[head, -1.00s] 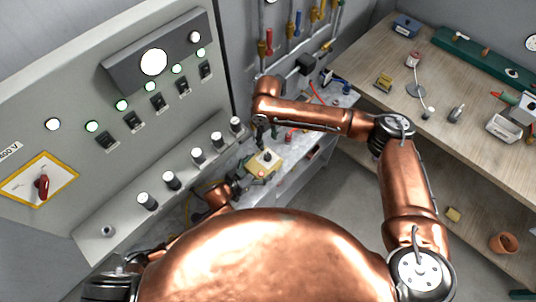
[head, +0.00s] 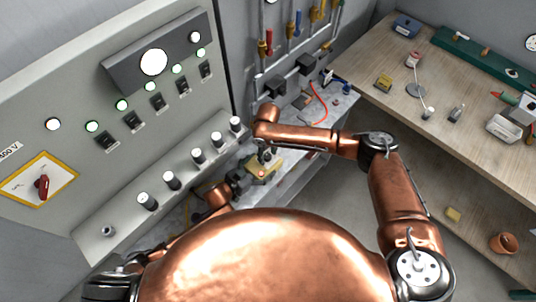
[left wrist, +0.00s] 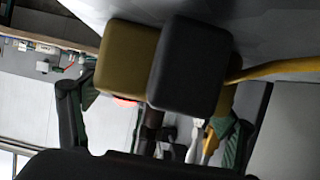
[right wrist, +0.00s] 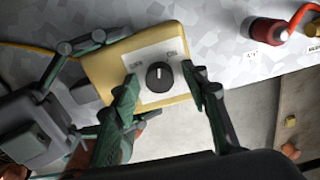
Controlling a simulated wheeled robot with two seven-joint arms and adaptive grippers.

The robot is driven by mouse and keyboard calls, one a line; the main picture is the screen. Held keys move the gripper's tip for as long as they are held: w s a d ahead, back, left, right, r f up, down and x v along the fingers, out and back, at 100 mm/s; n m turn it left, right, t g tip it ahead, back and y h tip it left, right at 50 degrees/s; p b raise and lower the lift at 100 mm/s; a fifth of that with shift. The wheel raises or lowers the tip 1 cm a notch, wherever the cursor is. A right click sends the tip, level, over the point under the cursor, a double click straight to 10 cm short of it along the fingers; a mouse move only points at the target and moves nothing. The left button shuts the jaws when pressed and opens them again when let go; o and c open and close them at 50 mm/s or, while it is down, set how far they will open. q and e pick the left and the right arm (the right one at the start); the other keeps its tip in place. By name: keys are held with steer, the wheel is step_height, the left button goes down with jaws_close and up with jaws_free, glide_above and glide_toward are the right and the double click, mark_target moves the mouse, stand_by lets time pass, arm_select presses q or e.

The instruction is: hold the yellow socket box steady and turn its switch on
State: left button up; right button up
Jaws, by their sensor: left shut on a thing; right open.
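The yellow socket box (head: 258,172) is at the edge of the grey speckled bench in the head view. In the right wrist view the box (right wrist: 105,75) has a pale plate with a black round switch (right wrist: 159,77), whose white mark points up between the OFF and ON labels. My right gripper (right wrist: 160,93) is open, its fingers on either side of the switch; contact is unclear. My left gripper (head: 236,182) is shut on the box from the near left. In the left wrist view a dark grey block (left wrist: 188,65) covers part of the box (left wrist: 125,60).
The control panel (head: 100,180) with lamps and knobs stands at the left. A red cylinder (right wrist: 264,31) and red cable are beside the box on the bench. A wooden workbench (head: 400,90) with small parts is at the right; a gap separates it from the grey bench.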

steer(key=shift+c, duration=0.2)
jaws_close()
stand_by(0.3)
steer(key=shift+m, duration=2.9)
steer(key=shift+o, duration=0.2)
jaws_free()
